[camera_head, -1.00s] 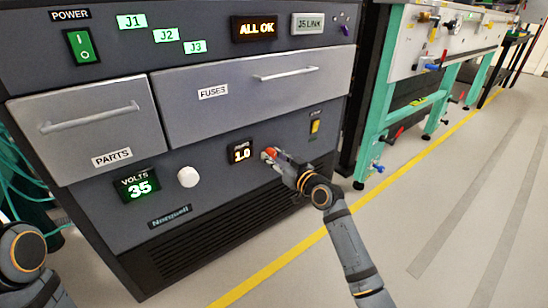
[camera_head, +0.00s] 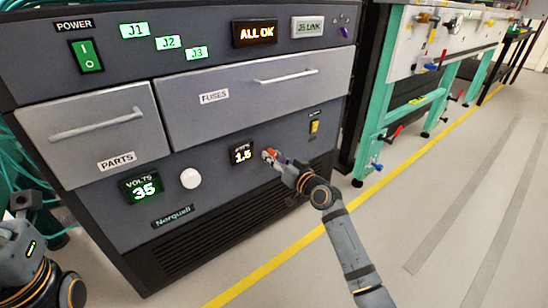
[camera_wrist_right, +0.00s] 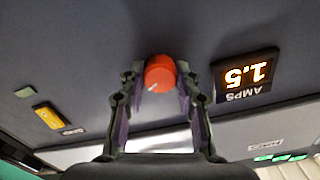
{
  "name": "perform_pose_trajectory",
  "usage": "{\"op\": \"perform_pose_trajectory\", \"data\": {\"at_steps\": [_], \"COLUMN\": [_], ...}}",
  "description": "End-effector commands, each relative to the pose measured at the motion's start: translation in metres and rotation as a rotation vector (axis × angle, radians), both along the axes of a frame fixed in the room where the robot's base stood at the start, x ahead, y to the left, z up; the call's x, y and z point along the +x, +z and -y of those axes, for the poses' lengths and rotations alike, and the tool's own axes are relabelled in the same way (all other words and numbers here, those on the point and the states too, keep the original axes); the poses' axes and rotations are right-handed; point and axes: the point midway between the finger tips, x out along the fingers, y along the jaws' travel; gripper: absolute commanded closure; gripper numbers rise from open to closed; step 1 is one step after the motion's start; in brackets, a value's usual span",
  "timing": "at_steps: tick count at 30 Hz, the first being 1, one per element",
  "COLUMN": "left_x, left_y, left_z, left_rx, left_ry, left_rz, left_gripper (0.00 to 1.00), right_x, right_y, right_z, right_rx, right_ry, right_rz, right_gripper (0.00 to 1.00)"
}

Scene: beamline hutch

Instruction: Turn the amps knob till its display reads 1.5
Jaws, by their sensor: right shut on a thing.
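The red amps knob (camera_head: 268,155) sits just right of the display, partly hidden by my right gripper (camera_head: 273,157). In the right wrist view the red knob (camera_wrist_right: 160,74) is between the fingertips of my right gripper (camera_wrist_right: 158,80), with a pale pointer mark on its face. The right gripper is shut on the knob. My left arm shows at the lower left, but its gripper fingers are out of view.
The volts display (camera_head: 146,187) reads 35, with a white knob (camera_head: 190,178) beside it. A yellow switch (camera_head: 314,128) is right of the amps knob. The parts drawer (camera_head: 90,150) and fuses drawer (camera_head: 230,110) are closed above. Open floor lies to the right.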

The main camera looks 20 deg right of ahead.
Motion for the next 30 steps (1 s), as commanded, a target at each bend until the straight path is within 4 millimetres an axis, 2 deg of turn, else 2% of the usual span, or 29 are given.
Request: {"op": "perform_pose_trajectory", "data": {"at_steps": [1, 5, 6, 16, 20, 27, 30], "left_x": [0.0, 0.0, 0.0, 0.0, 0.0, 0.0, 0.0], "left_y": [0.0, 0.0, 0.0, 0.0, 0.0, 0.0, 0.0], "left_z": [0.0, 0.0, 0.0, 0.0, 0.0, 0.0, 0.0], "left_rx": [0.0, 0.0, 0.0, -0.001, -0.001, -0.001, -0.001], "left_ry": [0.0, 0.0, 0.0, 0.0, 0.0, 0.0, 0.0], "left_rz": [0.0, 0.0, 0.0, -0.001, 0.0, 0.0, 0.0], "left_gripper": [1.0, 1.0, 1.0, 1.0, 1.0, 1.0, 1.0], "right_x": [0.0, 0.0, 0.0, -0.005, -0.027, -0.085, -0.098], "right_y": [0.0, 0.0, 0.0, -0.001, -0.002, -0.002, -0.002], "right_z": [0.0, 0.0, 0.0, 0.003, 0.01, 0.031, 0.038], "right_rx": [-0.001, -0.001, -0.001, -0.003, -0.008, -0.013, -0.011], "right_ry": [0.0, 0.0, 0.0, -0.002, -0.001, 0.002, -0.004], "right_rz": [0.001, 0.001, 0.001, 0.0, -0.001, -0.002, -0.003], "right_gripper": [0.64, 0.46, 0.45, 0.45, 0.45, 0.45, 0.45]}}
